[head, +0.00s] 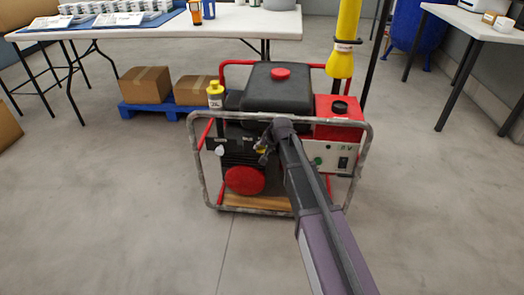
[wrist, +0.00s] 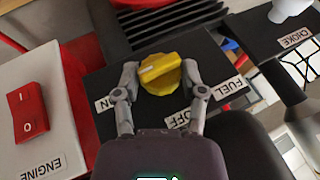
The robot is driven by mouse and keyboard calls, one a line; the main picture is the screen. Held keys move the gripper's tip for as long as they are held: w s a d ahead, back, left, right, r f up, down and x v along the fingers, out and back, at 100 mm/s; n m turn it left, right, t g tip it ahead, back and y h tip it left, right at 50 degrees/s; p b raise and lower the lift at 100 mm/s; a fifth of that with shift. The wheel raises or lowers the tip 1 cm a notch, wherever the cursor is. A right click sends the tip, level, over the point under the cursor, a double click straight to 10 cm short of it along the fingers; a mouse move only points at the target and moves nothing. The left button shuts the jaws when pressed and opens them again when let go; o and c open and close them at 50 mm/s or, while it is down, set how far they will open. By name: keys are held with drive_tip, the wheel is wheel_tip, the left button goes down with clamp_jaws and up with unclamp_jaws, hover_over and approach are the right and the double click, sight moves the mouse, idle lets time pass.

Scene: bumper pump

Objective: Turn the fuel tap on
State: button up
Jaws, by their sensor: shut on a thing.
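The fuel tap is a yellow ribbed knob (wrist: 160,73) on a black panel (wrist: 100,80) in the wrist view. A white mark lies on its left part and points roughly left. An ON label (wrist: 106,102) is at the lower left, an OFF label (wrist: 178,118) below, and a FUEL label (wrist: 231,88) at the right. My gripper (wrist: 160,78) is shut on the knob, one finger on each side. In the head view my gripper (head: 264,148) is at the front of the red and black pump (head: 277,92), and only a little yellow shows there.
The wrist view shows a red engine switch (wrist: 28,112) at the left and a choke lever (wrist: 289,8) at the upper right. A metal tube frame (head: 197,165) surrounds the pump. A yellow bottle (head: 215,95) stands by its left side. The floor in front is clear.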

drive_tip(key=shift+y, duration=0.3)
drive_tip(key=o, duration=1.1)
drive_tip(key=shift+o, duration=0.2)
drive_tip(key=shift+a+h+p, duration=0.1)
drive_tip(key=shift+h+p, duration=0.3)
drive_tip(key=shift+h, duration=0.2)
drive_tip(key=shift+a+n+h+p, duration=0.2)
drive_tip(key=shift+n+h+p, duration=0.35)
drive_tip(key=shift+h, duration=1.35)
drive_tip(key=shift+p+v, duration=0.8)
drive_tip(key=shift+v, duration=0.1)
drive_tip(key=s, duration=1.1)
drive_tip(key=shift+s+f+b, duration=0.25)
drive_tip(key=shift+s+b, duration=0.05)
drive_tip(key=shift+s, duration=0.1)
